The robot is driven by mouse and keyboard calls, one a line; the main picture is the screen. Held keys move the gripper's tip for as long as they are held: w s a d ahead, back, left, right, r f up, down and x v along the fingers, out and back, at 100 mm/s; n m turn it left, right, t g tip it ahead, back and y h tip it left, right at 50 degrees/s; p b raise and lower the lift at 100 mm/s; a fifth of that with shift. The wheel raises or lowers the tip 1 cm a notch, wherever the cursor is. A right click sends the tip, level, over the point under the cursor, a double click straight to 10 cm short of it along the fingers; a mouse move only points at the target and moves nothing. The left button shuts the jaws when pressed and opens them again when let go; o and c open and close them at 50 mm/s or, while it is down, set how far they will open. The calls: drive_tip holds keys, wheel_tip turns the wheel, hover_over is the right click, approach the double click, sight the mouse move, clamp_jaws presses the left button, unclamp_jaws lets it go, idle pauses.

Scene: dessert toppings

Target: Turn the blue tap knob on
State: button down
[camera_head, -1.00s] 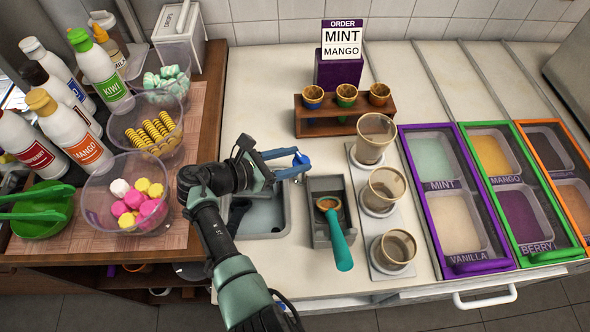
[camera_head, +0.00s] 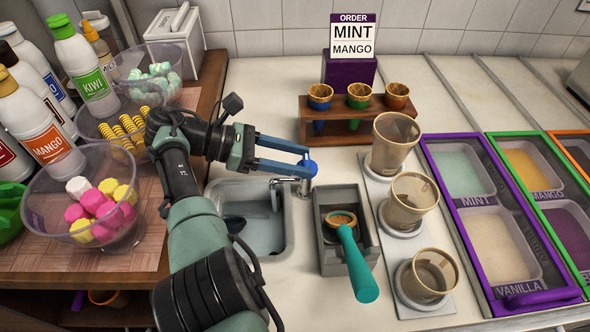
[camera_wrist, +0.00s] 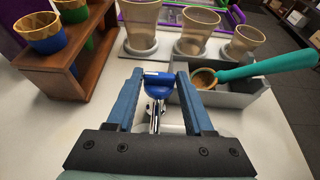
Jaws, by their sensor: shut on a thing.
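The blue tap knob (camera_head: 311,167) sits on top of the chrome tap (camera_head: 303,187) at the right edge of the sink. My gripper (camera_head: 308,162) reaches in from the left, and its blue fingers are shut on the knob. In the wrist view the knob (camera_wrist: 158,83) shows between the two fingertips, with the chrome tap body (camera_wrist: 156,116) below it. The sink basin (camera_head: 252,222) lies under my gripper. I cannot make out any running water.
A grey holder (camera_head: 330,262) with a teal-handled scoop (camera_head: 358,265) stands just right of the tap. Clear cups (camera_head: 414,200) stand beyond it. A wooden cone rack (camera_head: 355,133) is behind. Bowls of toppings (camera_head: 85,212) and bottles stand on the left.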

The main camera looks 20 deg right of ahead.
idle(0.4)
drive_tip(key=shift+c, duration=1.4)
unclamp_jaws()
drive_tip(key=shift+d, duration=0.1)
wheel_tip(320, 180, up, 10)
drive_tip(key=p, duration=0.5)
